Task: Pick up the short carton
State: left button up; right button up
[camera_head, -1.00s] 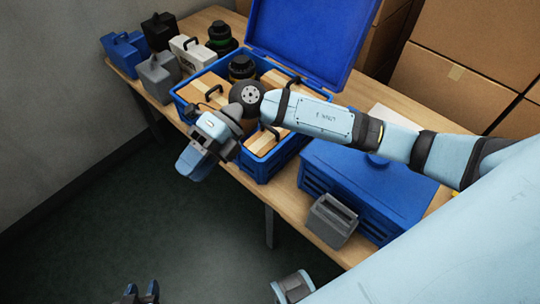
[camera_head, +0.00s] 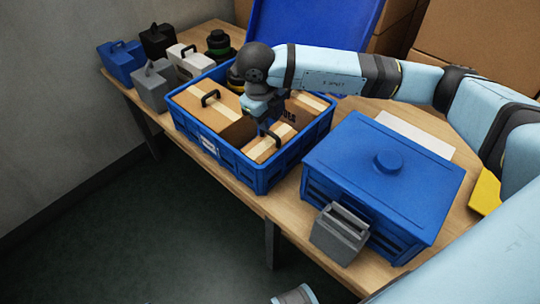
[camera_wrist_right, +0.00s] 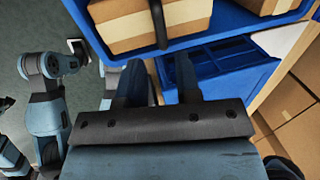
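Cartons with dark handles lie in the open blue crate (camera_head: 262,180). One is at the left (camera_head: 200,101); a smaller-looking one (camera_head: 262,150) is at the front right. I cannot tell for certain which is the short carton. My right gripper (camera_head: 264,126) points down over the front-right carton, near its handle. In the right wrist view the gripper (camera_wrist_right: 159,78) has its two fingers apart with nothing gripped; a carton (camera_wrist_right: 118,25) and its dark handle (camera_wrist_right: 158,22) lie just beyond the fingertips. My left gripper does not show clearly.
A blue lidded box (camera_head: 350,165) stands right of the crate, with a grey container (camera_head: 340,235) at its front. Several small cases, including a blue one (camera_head: 121,62), stand at the table's left end. The crate's raised lid (camera_head: 310,25) is behind my right arm.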

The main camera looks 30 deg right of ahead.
aim_at(272, 134)
jog(key=f, duration=0.2)
jog(key=d+f, duration=0.1)
jog(key=f, duration=0.4)
jog(key=shift+w+d+f, duration=0.2)
jog(key=shift+d, duration=0.05)
grip_shut()
